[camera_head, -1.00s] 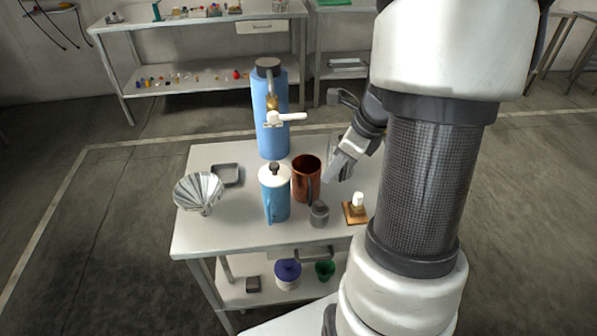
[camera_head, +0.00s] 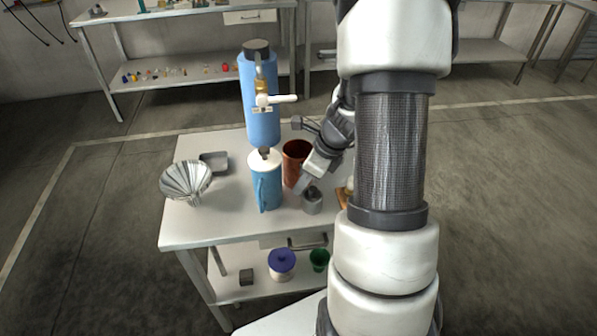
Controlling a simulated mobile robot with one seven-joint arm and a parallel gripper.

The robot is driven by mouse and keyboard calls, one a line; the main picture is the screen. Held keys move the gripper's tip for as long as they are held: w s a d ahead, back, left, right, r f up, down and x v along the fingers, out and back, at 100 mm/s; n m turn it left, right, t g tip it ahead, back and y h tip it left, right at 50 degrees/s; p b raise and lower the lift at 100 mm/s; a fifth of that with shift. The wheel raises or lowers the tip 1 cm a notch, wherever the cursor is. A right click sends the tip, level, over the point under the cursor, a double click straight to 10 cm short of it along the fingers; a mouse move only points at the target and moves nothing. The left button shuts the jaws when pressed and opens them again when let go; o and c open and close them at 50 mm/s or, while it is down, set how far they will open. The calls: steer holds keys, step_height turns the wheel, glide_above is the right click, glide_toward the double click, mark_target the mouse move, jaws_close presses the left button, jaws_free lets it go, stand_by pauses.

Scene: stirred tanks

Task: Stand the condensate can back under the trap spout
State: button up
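A tall blue cylinder (camera_head: 262,118) stands at the back of the table, with a brass fitting (camera_head: 262,87) and a white lever (camera_head: 277,99) on its front. A copper-coloured can (camera_head: 294,163) stands upright on the table, in front and to the right of the cylinder. A blue jug with a white lid (camera_head: 266,180) stands to the left of the can. Nothing is labelled, so which vessel is the condensate can is not certain. My gripper (camera_head: 304,183) points down at the can's right front side, close to it. Whether its fingers are apart or touch the can is not clear.
A fluted metal funnel (camera_head: 186,181) and a dark square tray (camera_head: 214,162) lie at the left. My arm hides the table's right part. The front left tabletop (camera_head: 215,225) is clear.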

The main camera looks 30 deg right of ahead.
jaws_close()
